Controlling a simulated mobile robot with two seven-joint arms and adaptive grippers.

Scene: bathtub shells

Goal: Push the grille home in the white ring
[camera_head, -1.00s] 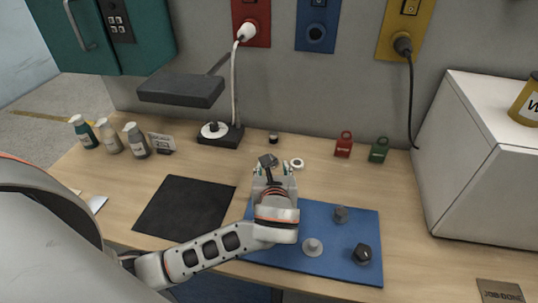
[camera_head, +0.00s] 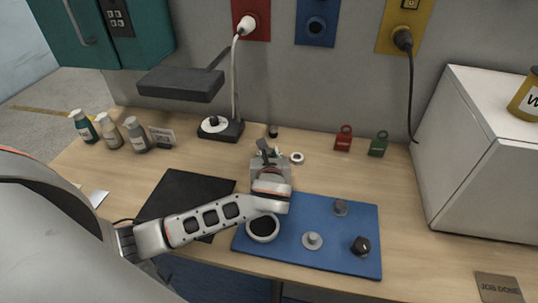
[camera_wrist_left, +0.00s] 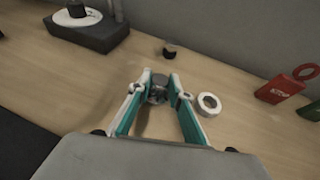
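A white ring (camera_head: 249,236) with a dark disc, seemingly the grille (camera_head: 263,226), inside it lies at the left end of the blue mat (camera_head: 330,262). My forearm and wrist pass just above and left of it. I cannot tell how deep the disc sits. My left gripper (camera_head: 265,154) is beyond the mat, over the wood at the back. In the left wrist view its teal-sided fingers (camera_wrist_left: 158,86) appear closed on a small grey piece (camera_wrist_left: 158,92), which fills the gap between the tips. My right gripper is not in view.
A small white ring (camera_head: 297,158) lies right of the left gripper, with a small dark cup (camera_head: 273,131) behind. Grey knobs (camera_head: 312,241) and a black knob (camera_head: 361,246) stand on the mat.

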